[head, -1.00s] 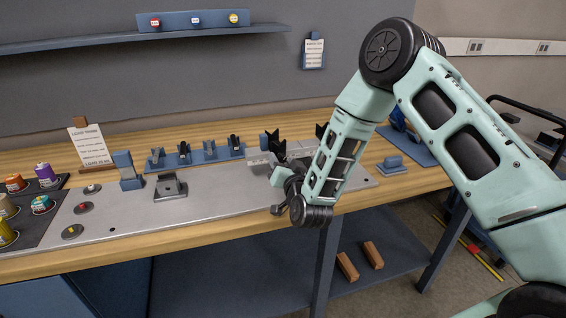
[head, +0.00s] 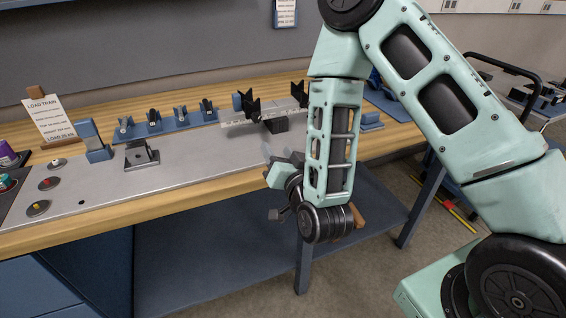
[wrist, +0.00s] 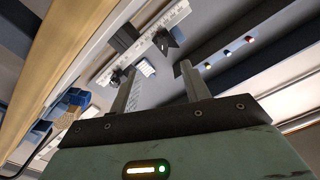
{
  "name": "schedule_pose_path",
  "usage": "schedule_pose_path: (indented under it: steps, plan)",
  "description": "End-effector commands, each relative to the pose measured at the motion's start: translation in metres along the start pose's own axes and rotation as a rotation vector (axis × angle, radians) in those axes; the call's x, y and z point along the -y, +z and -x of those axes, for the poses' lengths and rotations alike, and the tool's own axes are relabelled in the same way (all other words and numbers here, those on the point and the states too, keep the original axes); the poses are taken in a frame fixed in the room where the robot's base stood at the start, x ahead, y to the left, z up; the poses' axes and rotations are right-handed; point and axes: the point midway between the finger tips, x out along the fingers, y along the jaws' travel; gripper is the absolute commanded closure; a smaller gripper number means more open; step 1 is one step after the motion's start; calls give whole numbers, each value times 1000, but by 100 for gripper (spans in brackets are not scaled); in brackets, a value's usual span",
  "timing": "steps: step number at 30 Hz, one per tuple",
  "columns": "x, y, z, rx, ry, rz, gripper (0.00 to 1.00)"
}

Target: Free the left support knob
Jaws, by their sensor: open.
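A white ruled rail (head: 236,121) lies on the grey plate and carries two black V-shaped supports, a left one (head: 252,107) and a right one (head: 299,94). A small blue knob (head: 237,102) shows beside the left support. My gripper (head: 274,158) is at the plate's front edge, in front of the rail and apart from it, partly hidden by my arm. In the wrist view my gripper (wrist: 158,68) is open and empty, its two fingers apart. The rail (wrist: 172,16) and a black support (wrist: 165,40) show beyond the fingers, tilted.
Left of the rail stand a blue rack (head: 166,124) with several small dark-topped clamps, a black bracket (head: 141,156), a blue block (head: 93,141) and a load train card (head: 48,119).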

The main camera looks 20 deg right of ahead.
Motion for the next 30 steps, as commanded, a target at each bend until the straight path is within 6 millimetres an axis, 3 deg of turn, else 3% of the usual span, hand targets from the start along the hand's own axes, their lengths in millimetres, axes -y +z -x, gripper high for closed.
schedule_pose_path:
  steps: [12,30]
  plan:
    - [2,1,20,11,1,4,53]
    - [2,-3,24,-7,-4,1,53]
